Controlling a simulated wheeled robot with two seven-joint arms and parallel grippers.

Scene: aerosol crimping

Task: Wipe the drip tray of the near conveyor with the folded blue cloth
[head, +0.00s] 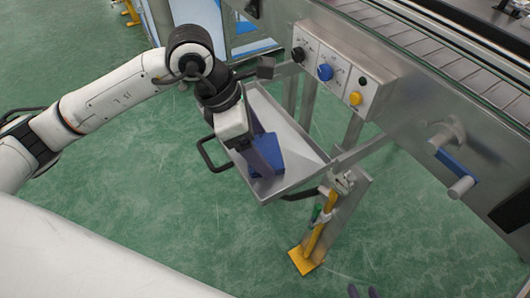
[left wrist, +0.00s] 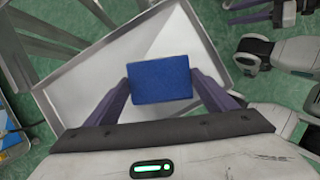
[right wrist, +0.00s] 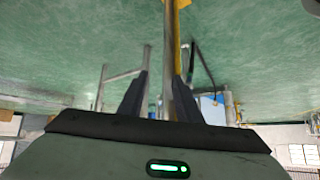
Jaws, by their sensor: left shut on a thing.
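The folded blue cloth (head: 270,150) is held between the fingers of my left gripper (head: 262,160), over the drip tray (head: 296,148). In the left wrist view the cloth (left wrist: 160,80) spans the gap between both fingers, with the pale tray floor (left wrist: 90,98) around it. I cannot tell whether the cloth touches the tray floor. My right gripper (right wrist: 162,82) is open, its fingers apart with no object clearly between them. Only its fingertips (head: 364,292) show at the bottom of the head view.
The tray hangs beside the conveyor frame, below a control box (head: 340,72) with knobs. A black handle (head: 211,155) sticks out at the tray's left. A steel leg with a yellow foot (head: 306,260) stands near the tray's front corner. Green floor is clear at the left.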

